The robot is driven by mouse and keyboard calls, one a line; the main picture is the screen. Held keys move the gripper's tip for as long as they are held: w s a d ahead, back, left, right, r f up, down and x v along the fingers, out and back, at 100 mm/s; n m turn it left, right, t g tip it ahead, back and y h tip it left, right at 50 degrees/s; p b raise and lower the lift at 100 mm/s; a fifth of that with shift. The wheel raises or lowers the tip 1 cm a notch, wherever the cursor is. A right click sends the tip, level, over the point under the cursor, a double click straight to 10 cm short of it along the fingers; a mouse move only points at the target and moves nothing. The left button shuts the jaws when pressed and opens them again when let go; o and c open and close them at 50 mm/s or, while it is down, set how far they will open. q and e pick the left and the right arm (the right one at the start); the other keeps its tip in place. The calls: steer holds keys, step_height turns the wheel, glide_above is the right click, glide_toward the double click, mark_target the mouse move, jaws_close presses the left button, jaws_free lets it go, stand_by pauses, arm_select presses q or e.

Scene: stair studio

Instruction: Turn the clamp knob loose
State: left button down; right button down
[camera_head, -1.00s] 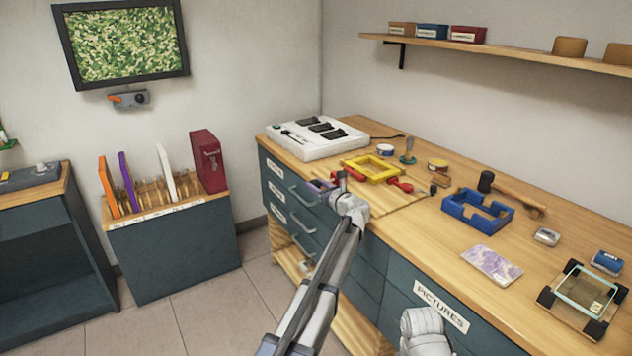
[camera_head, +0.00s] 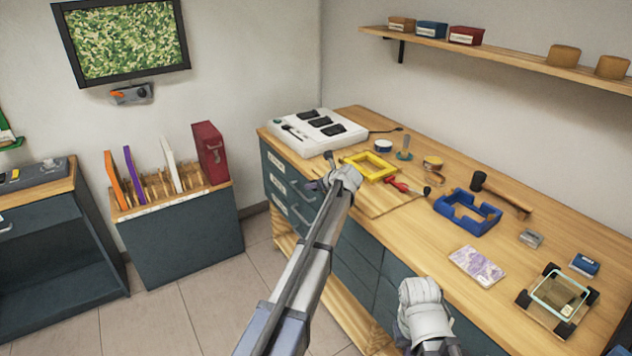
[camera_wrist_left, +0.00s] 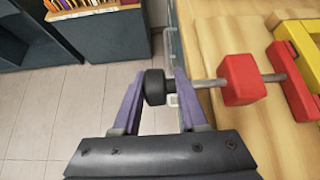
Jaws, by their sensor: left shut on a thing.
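The black clamp knob (camera_wrist_left: 154,87) sits between the purple fingers of my left gripper (camera_wrist_left: 160,78) in the left wrist view. The gripper is shut on it. A metal screw (camera_wrist_left: 208,84) runs from the knob to a red clamp block (camera_wrist_left: 243,80). A second red block (camera_wrist_left: 290,82) stands further right, beside the yellow frame (camera_wrist_left: 305,45). In the head view my left gripper (camera_head: 317,184) is at the bench's front edge, left of the yellow frame (camera_head: 369,167); my wrist hides the knob there. Part of my right arm shows low, but its gripper does not.
On the wooden bench (camera_head: 420,215) are a white device (camera_head: 318,133), a red-handled tool (camera_head: 408,187), a blue frame (camera_head: 468,212), a mallet (camera_head: 502,192) and a purple-patterned card (camera_head: 477,265). A slotted rack (camera_head: 170,205) stands left. Floor between is clear.

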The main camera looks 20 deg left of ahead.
arm_select(q)
steer(key=shift+s+a+g, duration=0.3)
steer(key=shift+s+a, duration=0.05)
steer(key=shift+a, duration=0.05)
steer(key=c, duration=0.9)
jaws_free()
steer(key=shift+o, duration=1.3)
steer(key=shift+a, duration=0.1)
steer(key=shift+w+d, duration=0.15)
steer(key=shift+d, duration=0.15)
steer(key=p+v, duration=0.4)
steer(key=v, duration=0.3)
steer(key=shift+s+d+r, duration=0.15)
steer(key=shift+s+d, duration=0.05)
steer(key=shift+s, duration=0.1)
